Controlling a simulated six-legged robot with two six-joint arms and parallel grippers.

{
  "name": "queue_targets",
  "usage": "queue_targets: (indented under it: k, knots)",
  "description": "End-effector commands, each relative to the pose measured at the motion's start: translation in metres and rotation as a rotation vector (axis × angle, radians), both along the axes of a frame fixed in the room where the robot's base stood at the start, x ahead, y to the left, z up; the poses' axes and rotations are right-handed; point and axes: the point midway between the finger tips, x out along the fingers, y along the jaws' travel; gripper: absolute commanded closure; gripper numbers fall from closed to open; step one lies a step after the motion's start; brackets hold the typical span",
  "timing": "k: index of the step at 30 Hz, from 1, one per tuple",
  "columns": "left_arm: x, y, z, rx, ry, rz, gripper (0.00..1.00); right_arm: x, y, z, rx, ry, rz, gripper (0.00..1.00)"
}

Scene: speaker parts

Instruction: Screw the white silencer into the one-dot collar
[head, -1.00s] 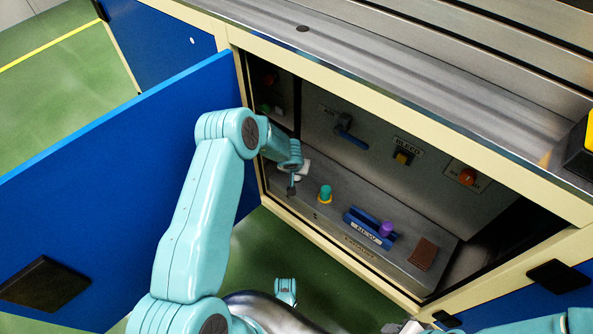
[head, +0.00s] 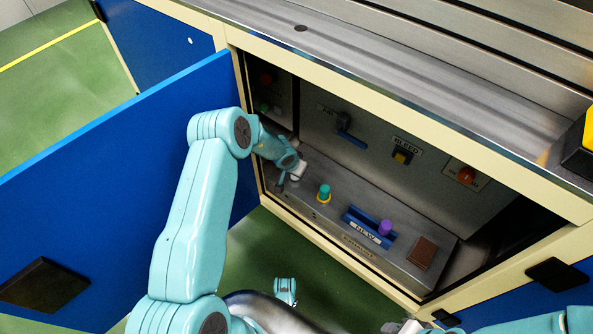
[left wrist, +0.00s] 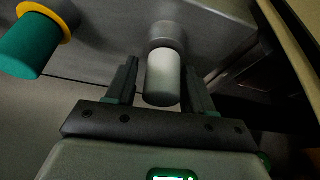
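In the left wrist view the white silencer (left wrist: 162,76) stands in a grey collar (left wrist: 167,36). No dot on the collar can be made out. My left gripper (left wrist: 160,88) is open, with a dark finger on each side of the silencer and a narrow gap at each finger. In the head view my left gripper (head: 287,184) is at the left end of the grey ledge inside the cabinet. The silencer cannot be made out clearly there. At the bottom edge a pale piece, probably my right gripper (head: 404,327), is partly cut off and its fingers are unclear.
A green silencer in a yellow-ringed collar (head: 324,193) stands to the right on the ledge (head: 335,224); it also shows in the wrist view (left wrist: 36,40). Beyond are a blue tray (head: 358,221) with a purple part (head: 385,228) and a brown block (head: 422,253). The blue door (head: 120,190) hangs open left.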

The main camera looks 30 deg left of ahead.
Motion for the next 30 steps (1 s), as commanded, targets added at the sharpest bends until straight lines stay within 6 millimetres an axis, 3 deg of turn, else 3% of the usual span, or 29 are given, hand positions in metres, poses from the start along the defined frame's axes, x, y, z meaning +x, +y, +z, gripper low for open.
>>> queue_targets:
  k: [11,24,30]
  knots:
    - [-0.0004,0.0007,-0.0002,0.002,0.002,0.144,0.47,0.0000,0.0000,0.0000,0.000,0.000,0.000,0.57]
    - [-0.0005,0.0038,0.0001,0.003,0.000,0.613,0.47,0.0000,0.0000,0.0000,0.000,0.000,0.000,0.57]
    - [-0.0008,0.0042,0.0001,0.001,0.001,0.632,0.47,0.0000,0.0000,0.0000,0.000,0.000,0.000,0.57]
